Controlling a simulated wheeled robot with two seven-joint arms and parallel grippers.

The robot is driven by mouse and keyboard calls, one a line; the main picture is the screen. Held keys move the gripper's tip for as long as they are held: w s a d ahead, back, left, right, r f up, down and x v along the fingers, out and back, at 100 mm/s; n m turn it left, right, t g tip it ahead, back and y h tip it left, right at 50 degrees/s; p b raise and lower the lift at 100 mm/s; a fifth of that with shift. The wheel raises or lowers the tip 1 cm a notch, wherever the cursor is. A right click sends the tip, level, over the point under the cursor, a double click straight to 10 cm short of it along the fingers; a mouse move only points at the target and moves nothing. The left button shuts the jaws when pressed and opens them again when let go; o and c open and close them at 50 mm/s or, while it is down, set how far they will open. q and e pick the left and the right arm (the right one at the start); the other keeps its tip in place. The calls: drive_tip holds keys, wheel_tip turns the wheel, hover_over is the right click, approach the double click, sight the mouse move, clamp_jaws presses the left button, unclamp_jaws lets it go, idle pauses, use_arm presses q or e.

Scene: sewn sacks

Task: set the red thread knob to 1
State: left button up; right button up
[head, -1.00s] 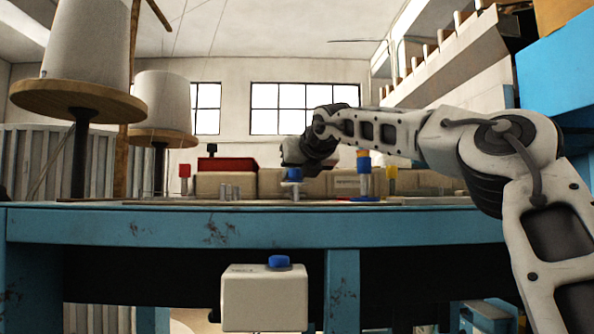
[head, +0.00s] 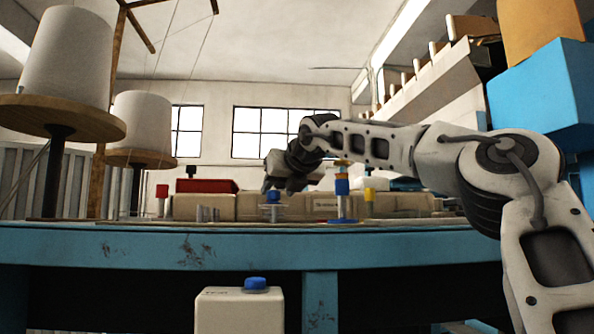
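A small red block-shaped knob (head: 162,191) stands on a thin post at the left of the machine top. A blue knob (head: 273,196), a blue and orange stacked post (head: 342,188) and a yellow knob (head: 369,195) stand farther right. I cannot read any dial marks on the red knob. My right gripper (head: 282,186) points down close to the blue knob, well to the right of the red knob. I cannot tell whether it touches the blue knob, or how far apart its fingers are. My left gripper is out of view.
Large white thread cones (head: 68,60) stand on wooden discs at the left. A pale box with a blue button (head: 256,284) is below the blue table edge (head: 180,250). Blue boxes (head: 540,95) stand at the right.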

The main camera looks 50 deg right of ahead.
drive_tip(key=b+v, duration=0.2)
drive_tip(key=v, duration=1)
drive_tip(key=shift+s+a, duration=0.2)
drive_tip(key=shift+s, duration=0.05)
drive_tip(key=shift+r, duration=0.1)
